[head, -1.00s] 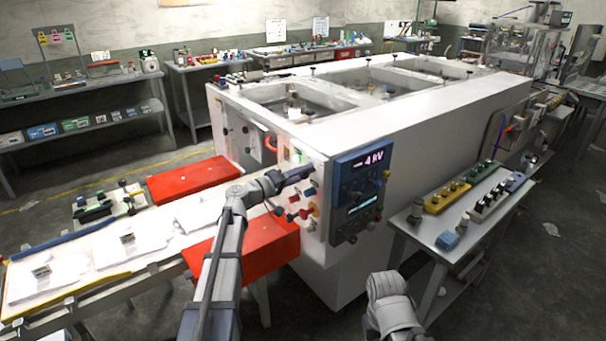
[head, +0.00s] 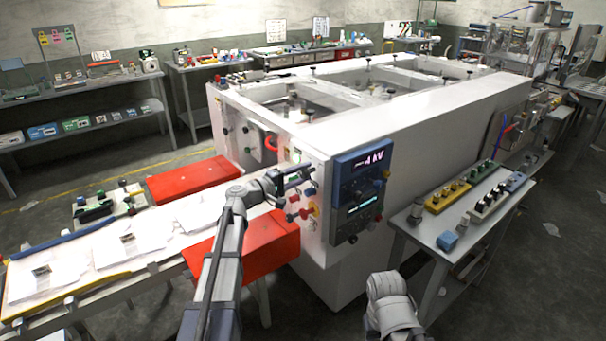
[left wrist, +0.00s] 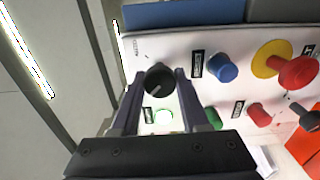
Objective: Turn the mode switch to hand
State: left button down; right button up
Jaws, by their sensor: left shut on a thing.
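A round black knob (left wrist: 159,79) with a short pale mark sits on the white control panel (left wrist: 190,48) in the left wrist view. It appears to be the mode switch. My left gripper (left wrist: 163,78) is shut on it, one finger on each side. In the head view my left gripper (head: 302,174) reaches the panel on the near end of the white machine (head: 420,120), and the knob is hidden there. The labels are too small to read, so I cannot tell which position the knob points to. My right gripper is out of view; only part of my right arm shows.
Near the knob are a lit green button (left wrist: 163,117), a blue button (left wrist: 222,68), a red button (left wrist: 259,114) and a red mushroom button on yellow (left wrist: 298,71). A blue display unit (head: 360,190) is to the right. Red covers (head: 262,243) flank the conveyor.

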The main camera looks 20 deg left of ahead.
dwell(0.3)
pick_arm(q)
jog(key=shift+c, duration=2.2)
grip_release()
jog(key=v, duration=0.8)
jog(key=shift+w, duration=0.1)
